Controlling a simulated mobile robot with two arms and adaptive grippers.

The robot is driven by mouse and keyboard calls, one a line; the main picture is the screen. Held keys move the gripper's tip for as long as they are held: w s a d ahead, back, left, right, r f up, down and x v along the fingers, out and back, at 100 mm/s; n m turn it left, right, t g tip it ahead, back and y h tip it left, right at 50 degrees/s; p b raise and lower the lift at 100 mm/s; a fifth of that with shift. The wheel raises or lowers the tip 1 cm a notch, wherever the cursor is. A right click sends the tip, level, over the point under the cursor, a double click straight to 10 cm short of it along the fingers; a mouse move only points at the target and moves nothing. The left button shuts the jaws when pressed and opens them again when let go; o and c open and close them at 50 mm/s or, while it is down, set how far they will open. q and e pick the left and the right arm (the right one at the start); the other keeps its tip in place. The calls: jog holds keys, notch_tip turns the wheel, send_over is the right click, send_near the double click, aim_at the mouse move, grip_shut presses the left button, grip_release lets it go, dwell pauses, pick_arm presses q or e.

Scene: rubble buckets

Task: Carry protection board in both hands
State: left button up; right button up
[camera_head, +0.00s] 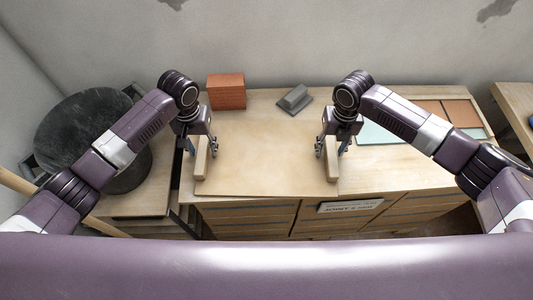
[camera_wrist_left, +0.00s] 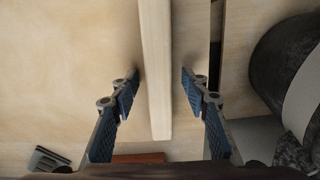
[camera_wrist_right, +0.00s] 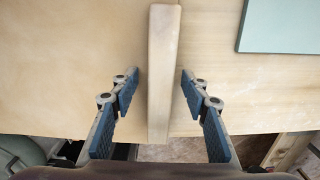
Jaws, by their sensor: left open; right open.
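The protection board (camera_head: 265,160) is a flat light-wood sheet lying on the bench, with a raised wooden bar along each side. My left gripper (camera_head: 200,152) is over the left bar (camera_head: 201,158). In the left wrist view my open fingers (camera_wrist_left: 158,88) stand on either side of this bar (camera_wrist_left: 156,60), apart from it. My right gripper (camera_head: 333,153) is over the right bar (camera_head: 331,160). In the right wrist view its open fingers (camera_wrist_right: 158,90) stand on either side of the bar (camera_wrist_right: 162,60), with gaps on both sides.
A pale green sheet (camera_head: 378,133) and brown panels (camera_head: 462,113) lie to the right. A dark round bucket (camera_head: 88,125) stands at left. The bench front has drawers with a label (camera_head: 350,205).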

pick_arm(q)
grip_shut()
pick_arm(e)
grip_shut()
pick_arm(q)
jog(key=shift+r, duration=0.2)
pick_arm(e)
jog(key=shift+r, duration=0.2)
